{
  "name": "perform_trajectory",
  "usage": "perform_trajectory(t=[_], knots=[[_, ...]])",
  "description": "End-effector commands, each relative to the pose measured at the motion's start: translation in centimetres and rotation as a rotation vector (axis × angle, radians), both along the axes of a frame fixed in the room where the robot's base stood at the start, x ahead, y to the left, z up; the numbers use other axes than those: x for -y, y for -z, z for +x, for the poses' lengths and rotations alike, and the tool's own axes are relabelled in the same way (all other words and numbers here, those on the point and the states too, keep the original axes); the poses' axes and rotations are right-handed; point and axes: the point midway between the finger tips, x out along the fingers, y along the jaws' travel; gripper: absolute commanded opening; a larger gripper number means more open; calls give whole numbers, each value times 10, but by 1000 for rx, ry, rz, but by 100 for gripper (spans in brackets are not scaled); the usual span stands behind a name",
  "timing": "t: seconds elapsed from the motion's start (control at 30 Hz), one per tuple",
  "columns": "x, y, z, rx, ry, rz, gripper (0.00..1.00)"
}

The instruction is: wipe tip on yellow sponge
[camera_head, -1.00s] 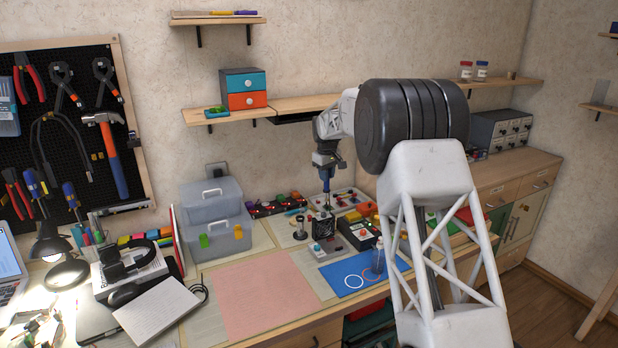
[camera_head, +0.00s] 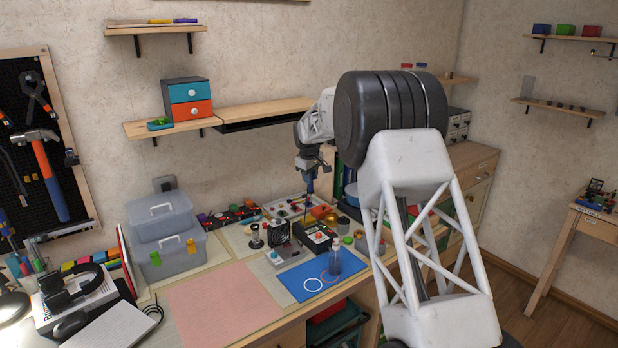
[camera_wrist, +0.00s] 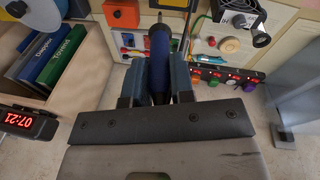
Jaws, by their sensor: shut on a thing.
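My gripper (camera_head: 309,170) is shut on a slim tool with a dark blue handle (camera_head: 310,186), held point down over the back of the bench. In the wrist view the blue handle (camera_wrist: 160,62) sits between the two fingers. The tool's thin tip shows faintly near a black box with a red button (camera_head: 316,238); I cannot tell whether it touches anything.
A small black fan (camera_head: 278,231) and a magnifier-like stand (camera_head: 256,237) are left of the tool. A clear bottle (camera_head: 335,256) stands on the blue mat (camera_head: 300,287). Grey bins (camera_head: 165,235) stand left. The pink mat (camera_head: 222,304) is clear.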

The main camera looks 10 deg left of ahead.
Motion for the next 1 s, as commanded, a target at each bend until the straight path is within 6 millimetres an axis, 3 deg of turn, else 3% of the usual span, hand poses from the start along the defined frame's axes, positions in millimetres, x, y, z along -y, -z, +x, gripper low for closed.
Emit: perform_trajectory(t=[1.0], knots=[[0, 46, 0, -1, 0, 0, 2]])
